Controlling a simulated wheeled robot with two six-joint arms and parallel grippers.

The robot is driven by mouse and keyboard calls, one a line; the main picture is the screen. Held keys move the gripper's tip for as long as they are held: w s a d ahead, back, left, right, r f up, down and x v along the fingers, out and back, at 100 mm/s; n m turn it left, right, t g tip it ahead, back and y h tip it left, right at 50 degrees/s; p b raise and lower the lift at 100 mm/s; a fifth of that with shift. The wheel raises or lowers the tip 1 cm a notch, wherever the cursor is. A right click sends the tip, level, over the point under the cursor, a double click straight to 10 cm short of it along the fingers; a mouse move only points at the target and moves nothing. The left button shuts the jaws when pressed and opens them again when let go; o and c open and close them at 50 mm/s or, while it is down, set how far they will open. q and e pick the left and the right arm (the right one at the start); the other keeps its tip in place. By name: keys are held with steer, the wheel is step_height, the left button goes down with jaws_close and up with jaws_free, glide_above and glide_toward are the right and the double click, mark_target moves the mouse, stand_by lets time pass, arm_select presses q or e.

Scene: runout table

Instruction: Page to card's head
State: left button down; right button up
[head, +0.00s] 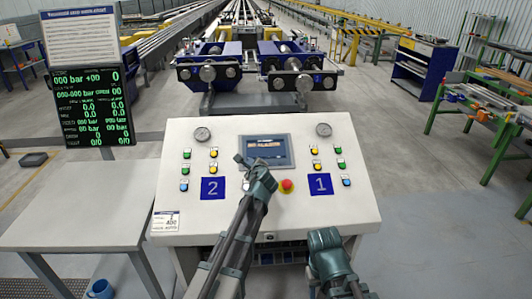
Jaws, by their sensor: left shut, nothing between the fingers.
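The white console panel (255,215) stands in front of me. Its small screen (281,145) shows a dark blue page with a short orange line, too small to read. My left gripper (241,160) is shut and empty, over the panel at the screen's lower left edge; it hides part of that edge. I cannot tell whether it touches the panel. My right gripper (324,238) is low at the panel's front edge, and its fingers cannot be made out. A small white card (165,221) with printed figures is on the panel's lower left corner.
A black display (92,107) with green figures and a printed sheet (80,27) stand left, above a bare white table (85,205).

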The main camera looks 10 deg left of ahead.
arm_select(q)
steer(key=shift+w+f, duration=0.15)
steer(key=shift+f, duration=0.15)
steer(key=shift+r, duration=0.15)
stand_by(0.3)
steer(key=shift+s+d+r+p, duration=0.1)
steer(key=shift+s+r+p, duration=0.3)
steer(key=shift+r+p, duration=0.25)
step_height(320, 180, up, 6)
steer(key=s+p, duration=0.2)
steer(key=p, duration=0.3)
steer(key=shift+s+d+f, duration=0.2)
steer(key=shift+d, duration=0.1)
stand_by(2.5)
steer(key=f+b, duration=0.1)
steer(key=f, duration=0.1)
steer(key=w+f+b, duration=0.1)
steer(key=b, duration=0.1)
steer(key=w+f+b, duration=0.1)
steer(key=f+b, duration=0.1)
steer(key=shift+w+a+f, duration=0.25)
steer(key=shift+a+f, duration=0.05)
steer(key=shift+a, duration=0.05)
stand_by(0.6)
stand_by(1.5)
